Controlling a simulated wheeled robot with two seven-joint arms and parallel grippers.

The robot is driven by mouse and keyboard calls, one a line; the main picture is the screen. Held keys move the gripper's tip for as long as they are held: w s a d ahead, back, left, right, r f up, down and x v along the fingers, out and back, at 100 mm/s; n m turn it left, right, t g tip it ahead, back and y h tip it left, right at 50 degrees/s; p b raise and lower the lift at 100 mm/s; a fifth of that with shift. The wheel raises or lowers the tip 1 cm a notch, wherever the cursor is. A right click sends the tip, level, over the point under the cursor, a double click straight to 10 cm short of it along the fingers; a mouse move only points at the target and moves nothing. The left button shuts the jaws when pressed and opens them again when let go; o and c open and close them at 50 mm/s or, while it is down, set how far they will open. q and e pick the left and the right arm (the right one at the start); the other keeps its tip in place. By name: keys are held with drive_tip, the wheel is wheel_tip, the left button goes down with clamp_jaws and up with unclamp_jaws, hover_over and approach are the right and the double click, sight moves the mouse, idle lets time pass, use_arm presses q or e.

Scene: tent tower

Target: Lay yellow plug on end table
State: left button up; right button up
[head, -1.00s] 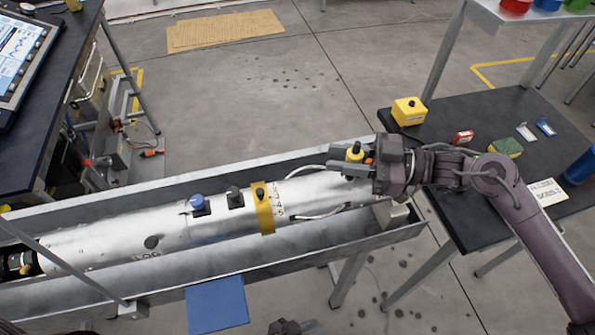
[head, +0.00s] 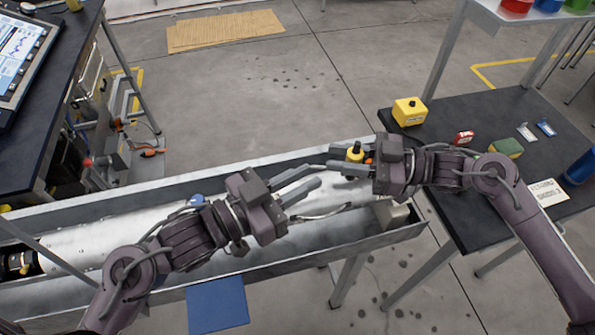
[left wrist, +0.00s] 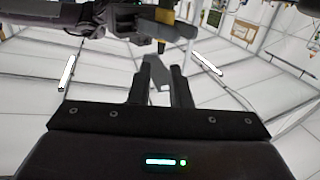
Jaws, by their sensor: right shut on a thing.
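The yellow plug (head: 355,150), with a dark top, is in my right gripper (head: 343,164) at the right end of the silver tube (head: 90,242). My right gripper is shut on it. My left gripper (head: 306,180) is above the tube, left of the plug and apart from it. Its two fingers show a gap and nothing is clearly held; the fingers also show in the left wrist view (left wrist: 159,88). The black end table (head: 470,205) is at the right, beneath my right arm. My left arm hides the tube's middle and its yellow band.
A long metal trough (head: 300,262) holds the tube. On the black table are a yellow box (head: 409,111), a red item (head: 463,138), a green sponge (head: 506,148), a label card (head: 547,193) and a blue cylinder (head: 582,167). Bare tabletop lies between them.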

sight(356, 142)
drive_tip(key=shift+d, duration=0.1)
use_arm(q)
drive_tip(key=x, duration=0.4)
drive_tip(key=r+x, duration=0.1)
drive_tip(key=x, duration=0.7)
drive_tip(key=shift+w+a+r, duration=0.2)
drive_tip(key=shift+w, duration=0.05)
clamp_jaws()
use_arm(e)
drive_tip(key=o, duration=1)
drive_tip(key=shift+d, duration=0.1)
